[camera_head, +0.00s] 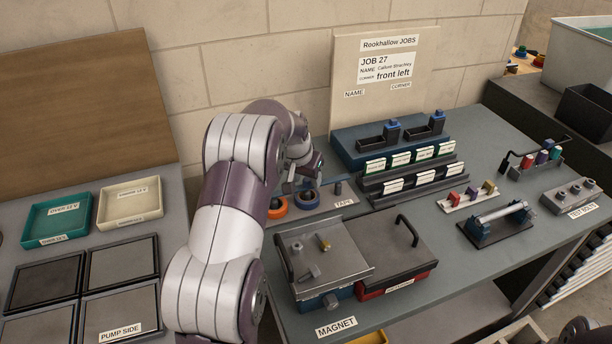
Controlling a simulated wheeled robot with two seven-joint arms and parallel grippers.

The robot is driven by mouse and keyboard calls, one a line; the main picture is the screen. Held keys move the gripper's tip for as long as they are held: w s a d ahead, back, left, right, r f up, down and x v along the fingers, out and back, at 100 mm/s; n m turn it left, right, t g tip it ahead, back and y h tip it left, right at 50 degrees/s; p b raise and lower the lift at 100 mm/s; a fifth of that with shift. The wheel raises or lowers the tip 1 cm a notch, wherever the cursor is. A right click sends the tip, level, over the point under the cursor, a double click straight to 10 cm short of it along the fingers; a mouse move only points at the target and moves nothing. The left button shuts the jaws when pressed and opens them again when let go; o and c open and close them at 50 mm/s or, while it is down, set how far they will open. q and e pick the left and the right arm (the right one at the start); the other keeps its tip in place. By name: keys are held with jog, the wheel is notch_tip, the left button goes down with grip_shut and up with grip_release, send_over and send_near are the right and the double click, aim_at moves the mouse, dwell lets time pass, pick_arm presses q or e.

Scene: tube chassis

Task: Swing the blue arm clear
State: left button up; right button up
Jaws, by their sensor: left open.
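My left gripper (309,180) is small and partly hidden behind my own left arm. It is open, above the tape rolls at the back of the grey bench, with no held object visible. I cannot make out a part that is clearly a blue arm. The blue parts I see are a blue block (347,149) with two blue-topped dark posts at the back, and a dark fixture (488,229) with a silver tube and blue end on the right. An orange roll (277,208) and a blue roll (306,200) lie just below the gripper.
A job board (405,106) leans on the wall. Green (56,222) and cream (130,205) trays sit left.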

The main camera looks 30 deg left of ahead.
pick_arm(q)
grip_shut()
jog(key=shift+w, duration=0.1)
